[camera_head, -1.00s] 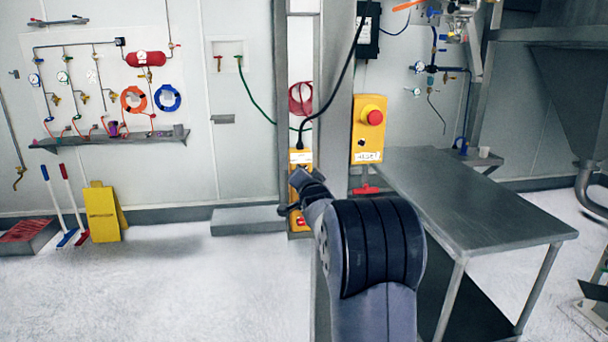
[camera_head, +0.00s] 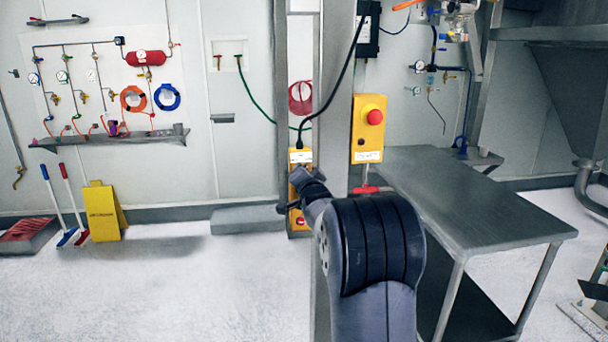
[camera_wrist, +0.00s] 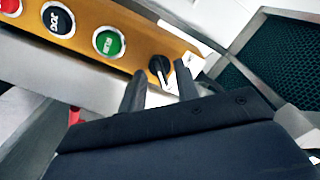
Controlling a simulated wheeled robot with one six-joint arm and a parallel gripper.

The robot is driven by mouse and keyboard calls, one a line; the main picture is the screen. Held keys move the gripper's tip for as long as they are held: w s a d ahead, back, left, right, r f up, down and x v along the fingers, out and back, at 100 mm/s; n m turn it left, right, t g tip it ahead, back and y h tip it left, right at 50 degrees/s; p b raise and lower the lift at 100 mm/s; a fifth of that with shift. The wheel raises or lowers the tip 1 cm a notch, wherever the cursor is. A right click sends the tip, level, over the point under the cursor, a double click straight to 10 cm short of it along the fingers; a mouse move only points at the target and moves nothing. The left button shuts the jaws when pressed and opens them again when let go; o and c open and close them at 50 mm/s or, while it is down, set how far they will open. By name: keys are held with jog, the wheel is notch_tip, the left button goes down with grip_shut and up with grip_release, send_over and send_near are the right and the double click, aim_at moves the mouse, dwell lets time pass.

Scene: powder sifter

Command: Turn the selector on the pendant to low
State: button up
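The yellow pendant (camera_head: 299,157) hangs on a black cable against the grey post in the head view. In the wrist view the pendant (camera_wrist: 98,14) runs diagonally across the top. The knob's pointer is tilted slightly from upright in the picture. My gripper (camera_wrist: 160,70) is open, with one finger on each side of the knob in the picture. I cannot tell whether the fingers touch it. In the head view my wrist covers the pendant's middle.
A yellow box with a red emergency button (camera_head: 368,128) is on the post just right of the pendant. A steel table (camera_head: 470,205) stands to the right. A low grey step (camera_head: 247,219) lies left of the post. The floor at left front is clear.

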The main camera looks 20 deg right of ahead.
jog(key=b+v, duration=0.3)
jog(key=v, duration=0.7)
jog(key=shift+s, duration=0.4)
jog(key=p+x, duration=0.3)
jog(key=x, duration=0.8)
jog(key=shift+s+a, duration=0.15)
